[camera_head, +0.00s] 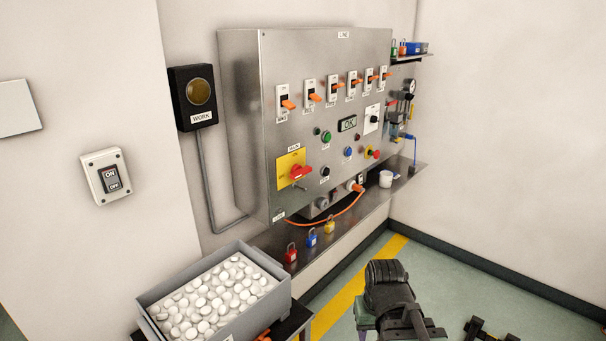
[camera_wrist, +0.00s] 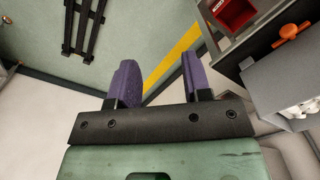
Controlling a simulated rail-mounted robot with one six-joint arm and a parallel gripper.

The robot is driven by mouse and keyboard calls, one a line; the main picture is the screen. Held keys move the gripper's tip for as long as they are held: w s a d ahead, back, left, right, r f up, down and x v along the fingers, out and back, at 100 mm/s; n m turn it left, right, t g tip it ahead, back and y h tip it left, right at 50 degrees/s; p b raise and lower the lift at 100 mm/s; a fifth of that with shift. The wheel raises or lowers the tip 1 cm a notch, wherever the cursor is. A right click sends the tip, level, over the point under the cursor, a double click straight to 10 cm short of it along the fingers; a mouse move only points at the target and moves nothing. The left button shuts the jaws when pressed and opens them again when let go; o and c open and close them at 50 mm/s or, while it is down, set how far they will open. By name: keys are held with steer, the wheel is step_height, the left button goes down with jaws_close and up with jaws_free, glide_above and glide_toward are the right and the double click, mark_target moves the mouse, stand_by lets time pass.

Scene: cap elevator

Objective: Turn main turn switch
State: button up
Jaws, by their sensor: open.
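The main turn switch (camera_head: 300,172) is a red rotary handle on a yellow plate (camera_head: 284,175), low on the left of the grey control panel's front. A "MAIN" label (camera_head: 294,148) sits above it. The handle lies roughly sideways, pointing to the right. My gripper (camera_wrist: 158,80) shows in the wrist view with two purple fingers apart and nothing between them. It faces the floor, away from the panel. In the head view my dark arm (camera_head: 388,285) is at the lower right, well below and to the right of the switch; the fingers are not clear there.
A grey bin of white caps (camera_head: 215,300) stands in front below the panel. An orange cable (camera_head: 325,220) hangs below the panel. Floor at right is mostly free.

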steer(key=w+a+y, duration=0.1)
steer(key=w+y, duration=0.1)
steer(key=w, duration=0.6)
steer(key=m+t+y, duration=0.9)
steer(key=t+y, duration=0.2)
steer(key=t, duration=0.2)
glide_toward(304, 173)
steer(key=shift+g, duration=0.4)
steer(key=b+x, duration=0.1)
steer(key=x, duration=0.8)
steer(key=shift+w+r, duration=0.2)
jaws_close()
